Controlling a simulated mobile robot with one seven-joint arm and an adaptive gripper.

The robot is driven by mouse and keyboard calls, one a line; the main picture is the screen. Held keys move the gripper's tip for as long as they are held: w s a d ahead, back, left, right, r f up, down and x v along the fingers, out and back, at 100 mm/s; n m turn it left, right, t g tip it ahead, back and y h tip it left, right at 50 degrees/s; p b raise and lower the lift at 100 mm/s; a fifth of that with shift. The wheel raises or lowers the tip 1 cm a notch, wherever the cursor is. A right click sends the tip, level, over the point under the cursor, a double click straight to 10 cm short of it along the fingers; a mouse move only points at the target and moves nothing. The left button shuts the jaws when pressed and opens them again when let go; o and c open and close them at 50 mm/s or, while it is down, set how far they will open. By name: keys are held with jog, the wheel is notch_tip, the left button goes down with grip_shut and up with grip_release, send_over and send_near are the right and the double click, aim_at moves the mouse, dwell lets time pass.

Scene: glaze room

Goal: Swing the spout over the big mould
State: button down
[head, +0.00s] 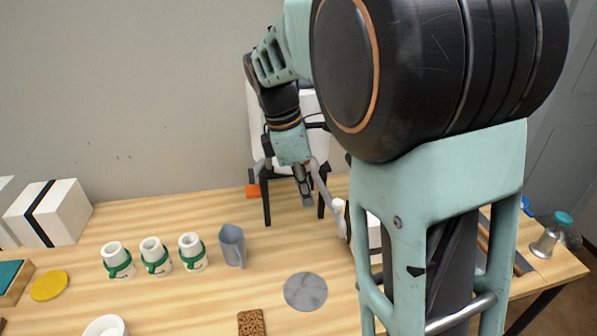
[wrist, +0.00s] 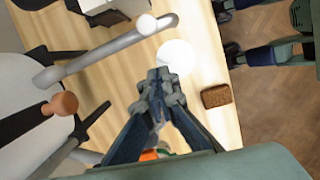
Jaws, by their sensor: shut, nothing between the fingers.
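The grey spout (head: 327,198) is a bent pipe from a white tank on a black stand; it carries a white knob. In the wrist view the spout (wrist: 115,47) runs from the tank to the upper right. A white block with a black strap (wrist: 75,10), likely the big mould, lies beside the spout's outer end, which does not appear over it. In the head view a white block (head: 375,232) is mostly hidden by my arm. My gripper (head: 307,200) is shut and empty beside the spout; it also shows in the wrist view (wrist: 160,76). Contact cannot be told.
Three white cups with green bands (head: 154,256), a grey jug (head: 232,246), a grey disc (head: 305,291) and a brown block (head: 251,323) stand on the table. White strapped boxes (head: 48,212) are at far left. A teal-capped jar (head: 551,236) stands at right.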

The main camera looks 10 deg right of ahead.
aim_at(341, 200)
jog(key=shift+s+d+f, duration=0.15)
jog(key=shift+d, duration=1.75)
jog(key=shift+d+n+p, duration=0.35)
jog(key=shift+d+n, duration=0.45)
jog(key=shift+d, duration=1.3)
jog(key=shift+a, duration=0.1)
